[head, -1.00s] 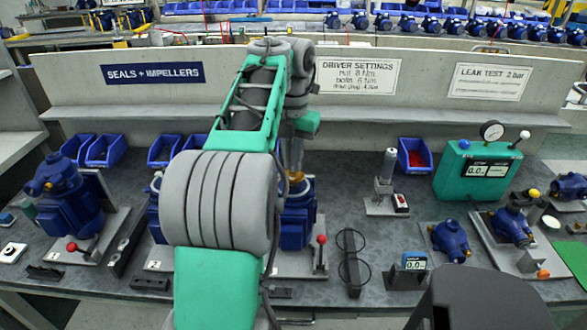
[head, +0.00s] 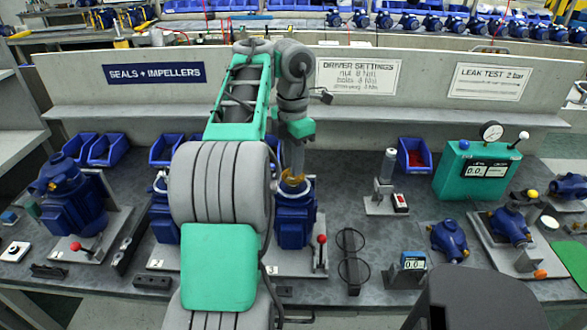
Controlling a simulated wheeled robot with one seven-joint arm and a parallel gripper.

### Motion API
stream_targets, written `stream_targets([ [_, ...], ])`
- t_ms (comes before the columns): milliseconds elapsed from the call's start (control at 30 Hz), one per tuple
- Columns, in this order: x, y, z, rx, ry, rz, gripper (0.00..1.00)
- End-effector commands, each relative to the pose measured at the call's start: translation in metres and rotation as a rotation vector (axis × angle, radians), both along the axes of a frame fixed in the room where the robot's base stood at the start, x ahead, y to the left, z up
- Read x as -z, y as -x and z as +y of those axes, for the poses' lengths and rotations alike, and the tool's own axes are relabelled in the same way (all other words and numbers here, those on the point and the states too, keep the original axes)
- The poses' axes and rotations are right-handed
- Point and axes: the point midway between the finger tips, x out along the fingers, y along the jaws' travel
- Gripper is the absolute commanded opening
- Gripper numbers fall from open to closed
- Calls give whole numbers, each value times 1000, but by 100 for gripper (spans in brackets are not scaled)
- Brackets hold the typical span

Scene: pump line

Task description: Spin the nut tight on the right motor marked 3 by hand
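The right motor (head: 296,222) is a dark blue pump motor standing on a grey base plate with a red-knobbed lever (head: 321,241). My gripper (head: 293,174) points down right over the motor's top, at or just above the brass piece. The fingers are too small and dark to tell whether they are open, shut or touching it.
Another blue motor (head: 163,218) stands close on the left, partly behind my arm. A larger one (head: 68,198) is at far left. A grey stand (head: 386,188), a blue bin (head: 414,156) and a green leak tester (head: 474,170) are to the right. The back panel (head: 260,95) rises behind.

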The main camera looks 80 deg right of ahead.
Motion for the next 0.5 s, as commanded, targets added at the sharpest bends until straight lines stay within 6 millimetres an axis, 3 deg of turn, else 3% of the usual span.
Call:
stream_targets([
  [267,-4,0,0,-1,2,1,26],
  [500,-27,0,0,-2,2,1,26],
])
